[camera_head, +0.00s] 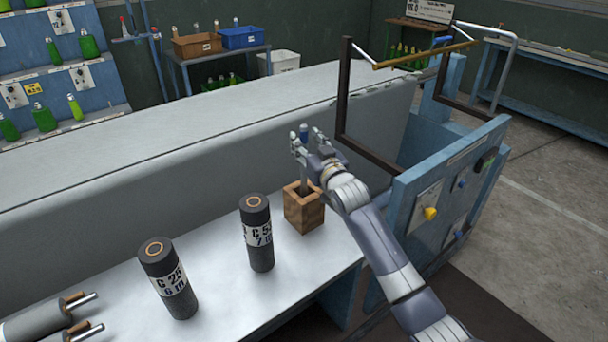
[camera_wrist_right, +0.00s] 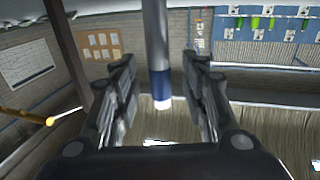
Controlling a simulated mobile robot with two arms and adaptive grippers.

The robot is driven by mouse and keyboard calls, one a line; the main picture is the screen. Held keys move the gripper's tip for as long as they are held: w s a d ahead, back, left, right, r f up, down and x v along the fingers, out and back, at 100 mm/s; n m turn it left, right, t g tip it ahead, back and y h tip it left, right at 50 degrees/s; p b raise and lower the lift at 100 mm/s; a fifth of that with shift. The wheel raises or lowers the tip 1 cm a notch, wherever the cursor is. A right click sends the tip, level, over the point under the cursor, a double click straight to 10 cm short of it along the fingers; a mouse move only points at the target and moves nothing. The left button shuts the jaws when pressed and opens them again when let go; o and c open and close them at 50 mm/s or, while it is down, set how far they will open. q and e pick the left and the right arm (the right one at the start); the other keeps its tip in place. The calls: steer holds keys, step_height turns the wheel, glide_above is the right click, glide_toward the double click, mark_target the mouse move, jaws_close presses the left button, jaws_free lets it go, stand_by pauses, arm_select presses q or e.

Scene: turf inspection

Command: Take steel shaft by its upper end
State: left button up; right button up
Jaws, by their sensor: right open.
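The steel shaft (camera_head: 304,186) stands upright in a square wooden block (camera_head: 303,212) on the light bench. Its blue upper end (camera_head: 304,130) shows above my right gripper (camera_head: 306,144); the middle of the shaft is hidden behind the gripper. In the right wrist view, the grey shaft (camera_wrist_right: 156,40) with its dark blue band and white tip is between the two open fingers (camera_wrist_right: 160,88), with a gap visible on each side. My left gripper is not in view.
Two dark labelled cylinders (camera_head: 257,233) (camera_head: 168,278) stand left of the block. More cylinders with metal rods lie at the lower left (camera_head: 40,318). A raised grey ledge (camera_head: 180,150) runs behind. A blue panel with knobs (camera_head: 445,205) and a dark frame (camera_head: 343,95) stand right.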

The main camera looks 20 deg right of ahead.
steer(key=shift+w+a, duration=0.1)
steer(key=shift+w, duration=0.95)
jaws_close()
steer(key=shift+r, duration=0.2)
